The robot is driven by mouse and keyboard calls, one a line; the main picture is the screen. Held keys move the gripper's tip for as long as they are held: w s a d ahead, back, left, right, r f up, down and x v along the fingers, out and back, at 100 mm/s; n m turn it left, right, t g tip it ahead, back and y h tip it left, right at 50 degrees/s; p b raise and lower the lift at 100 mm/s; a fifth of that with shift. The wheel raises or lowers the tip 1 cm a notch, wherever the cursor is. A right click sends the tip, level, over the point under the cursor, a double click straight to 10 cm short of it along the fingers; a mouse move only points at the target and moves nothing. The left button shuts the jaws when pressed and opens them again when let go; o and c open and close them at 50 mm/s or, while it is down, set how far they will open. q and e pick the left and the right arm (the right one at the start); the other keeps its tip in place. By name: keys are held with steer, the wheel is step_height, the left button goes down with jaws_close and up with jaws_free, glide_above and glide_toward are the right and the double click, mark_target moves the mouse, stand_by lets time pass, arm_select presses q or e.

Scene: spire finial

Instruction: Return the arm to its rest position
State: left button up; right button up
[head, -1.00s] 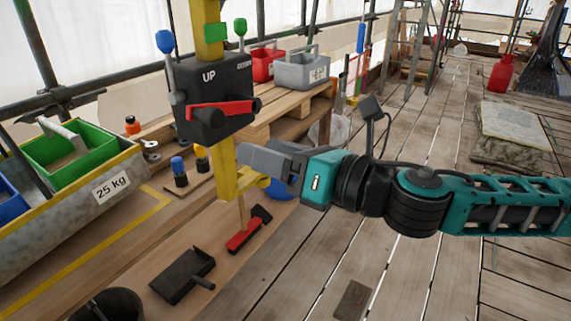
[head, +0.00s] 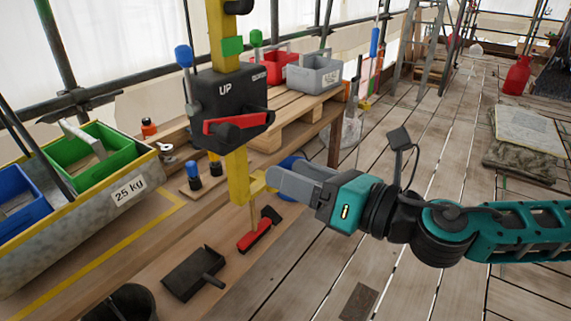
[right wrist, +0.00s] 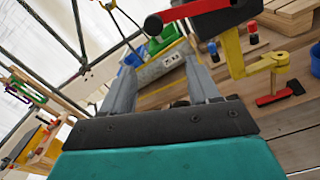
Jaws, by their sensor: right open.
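My right arm comes in from the right in the head view, with its teal and black gripper (head: 284,182) held in the air in front of the yellow post (head: 238,178). The gripper is open and empty; in the right wrist view its two grey fingers (right wrist: 160,88) stand apart with nothing between them. The black control box (head: 230,103) with a red lever and the words UP and DOWN is on the post, left of and above the gripper. The gripper appears apart from it. My left gripper is not in view.
A grey trough marked 25 kg (head: 125,192) holds green and blue bins at left. A red brush (head: 256,234) and black dustpan (head: 193,273) lie on the bench. Red and grey toolboxes (head: 314,73) stand on a pallet behind.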

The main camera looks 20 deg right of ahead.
step_height(320, 180, down, 18)
steer(key=w+m+g+h, duration=0.15)
steer(key=m+h, duration=0.25)
steer(key=m, duration=1.6)
steer(key=s+f+m+g+h, duration=0.1)
steer(key=s+f+m, duration=0.4)
steer(key=f+m, duration=0.3)
steer(key=s+f+m+g+h, duration=0.2)
steer(key=s+f+m, duration=0.3)
steer(key=f+m, duration=0.2)
step_height(320, 180, down, 2)
steer(key=shift+s+f+m, duration=0.15)
steer(key=shift+s+m, duration=0.05)
steer(key=shift+m, duration=0.2)
